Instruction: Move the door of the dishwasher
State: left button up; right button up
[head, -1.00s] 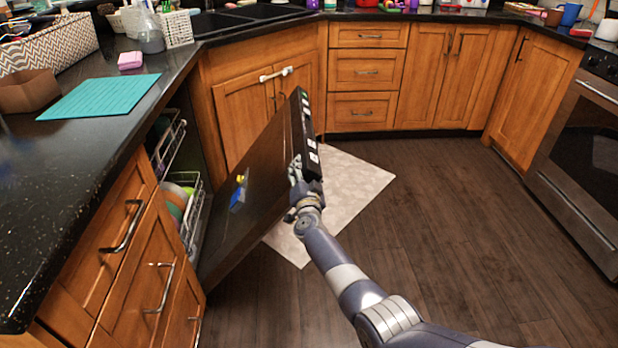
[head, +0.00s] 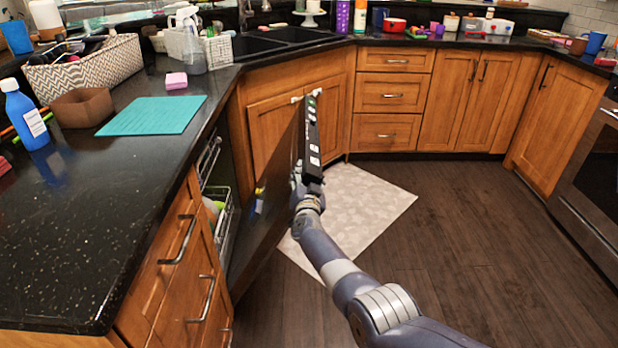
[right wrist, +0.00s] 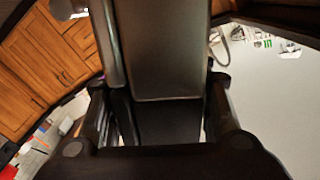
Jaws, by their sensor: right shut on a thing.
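The dishwasher door (head: 272,205) is partly open and tilted, a dark panel with a black control strip along its upper edge. A rack (head: 223,215) with dishes shows in the gap between the door and the cabinets. My right gripper (head: 300,180) is at the door's upper part, just below the control strip, and is shut on the door. The fingers are partly hidden in the head view. In the right wrist view the door (right wrist: 168,50) fills the middle, between the fingers (right wrist: 160,125). My left gripper is not in view.
The black counter (head: 90,230) runs along the left, with a teal mat (head: 153,115), brown bowl (head: 83,108) and blue bottle (head: 28,115). The sink cabinet (head: 270,130) stands behind the door. A pale rug (head: 370,205) lies on the floor; the floor to the right is clear.

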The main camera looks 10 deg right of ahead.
jog(key=shift+a, duration=0.1)
jog(key=o, duration=1.5)
jog(key=shift+s+f, duration=0.1)
